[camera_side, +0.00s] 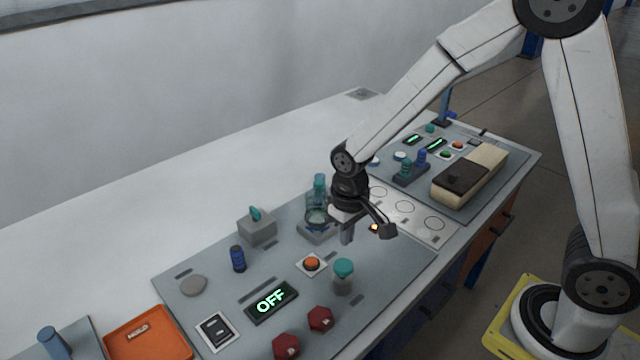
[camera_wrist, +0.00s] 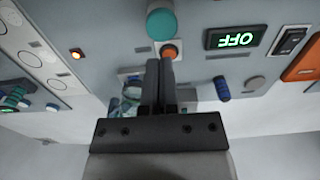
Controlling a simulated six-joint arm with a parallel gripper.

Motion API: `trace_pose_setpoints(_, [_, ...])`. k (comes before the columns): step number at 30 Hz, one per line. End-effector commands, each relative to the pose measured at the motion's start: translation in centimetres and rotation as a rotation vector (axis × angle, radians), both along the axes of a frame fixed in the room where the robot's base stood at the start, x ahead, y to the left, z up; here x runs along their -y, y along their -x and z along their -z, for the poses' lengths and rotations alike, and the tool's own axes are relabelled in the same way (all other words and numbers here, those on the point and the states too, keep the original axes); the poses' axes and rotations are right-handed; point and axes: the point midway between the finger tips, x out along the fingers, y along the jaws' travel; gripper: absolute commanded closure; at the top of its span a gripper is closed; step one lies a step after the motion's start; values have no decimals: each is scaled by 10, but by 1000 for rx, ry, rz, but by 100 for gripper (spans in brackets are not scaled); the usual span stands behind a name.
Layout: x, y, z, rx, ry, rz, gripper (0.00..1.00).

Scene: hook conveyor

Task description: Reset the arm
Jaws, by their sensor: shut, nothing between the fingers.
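My gripper (camera_side: 347,232) is shut and empty, held above the grey panel (camera_side: 190,268) on the workbench. Its two fingers are together in the wrist view (camera_wrist: 159,80). In the side view it hangs between a glass device with a teal top (camera_side: 319,184) and a teal-capped vial (camera_side: 343,270). An orange button (camera_side: 311,263) lies to its left; in the wrist view the button (camera_wrist: 169,52) shows just beyond the fingertips. I cannot tell whether the fingers touch anything. My arm reaches in from the right.
A display reading OFF (camera_side: 271,301), a rocker switch (camera_side: 217,331), red knobs (camera_side: 321,318) and a blue cylinder (camera_side: 237,258) stand on the panel. An orange tray (camera_side: 174,341) is at front left. A brown-and-cream block (camera_side: 452,183) is at right. The back of the table is clear.

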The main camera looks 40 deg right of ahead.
Motion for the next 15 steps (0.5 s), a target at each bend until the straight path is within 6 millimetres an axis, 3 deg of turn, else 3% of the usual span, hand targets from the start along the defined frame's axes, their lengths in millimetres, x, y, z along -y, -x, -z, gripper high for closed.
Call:
trace_pose_setpoints(8, [21,23,-16,69,-7,3,100])
trace_pose_setpoints(15, [44,59,-30,160,-7,3,100])
